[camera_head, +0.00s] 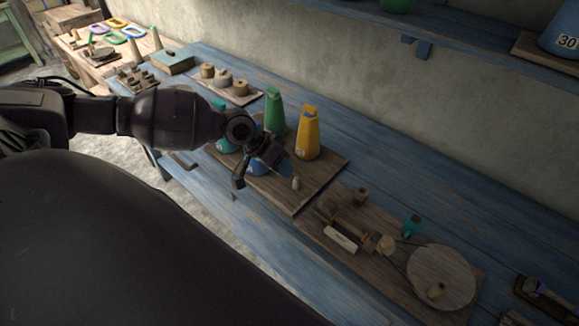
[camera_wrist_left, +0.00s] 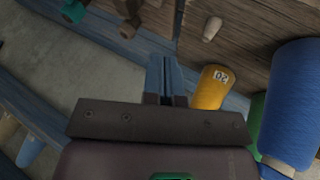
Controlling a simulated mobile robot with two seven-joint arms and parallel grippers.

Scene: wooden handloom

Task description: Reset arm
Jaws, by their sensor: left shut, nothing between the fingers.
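My left gripper (camera_head: 262,160) is in the middle of the head view, above the wooden board (camera_head: 325,172) that holds yarn cones. It is shut and empty. In the left wrist view the gripper (camera_wrist_left: 165,75) points away from the camera. A green cone (camera_head: 274,112) and a yellow cone (camera_head: 308,133) stand upright behind it. A blue cone and a teal cone (camera_head: 221,146) are partly hidden by my arm. The yellow cone (camera_wrist_left: 211,90) and a blue cone (camera_wrist_left: 292,105) also show in the left wrist view. My right gripper is not in view.
A winder board with a round wooden disc (camera_head: 441,277) lies front right on the blue table (camera_head: 400,185). A small wooden peg (camera_head: 295,183) is near the gripper. A board with spools (camera_head: 224,79) is at the back. A shelf (camera_head: 470,45) runs along the wall.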

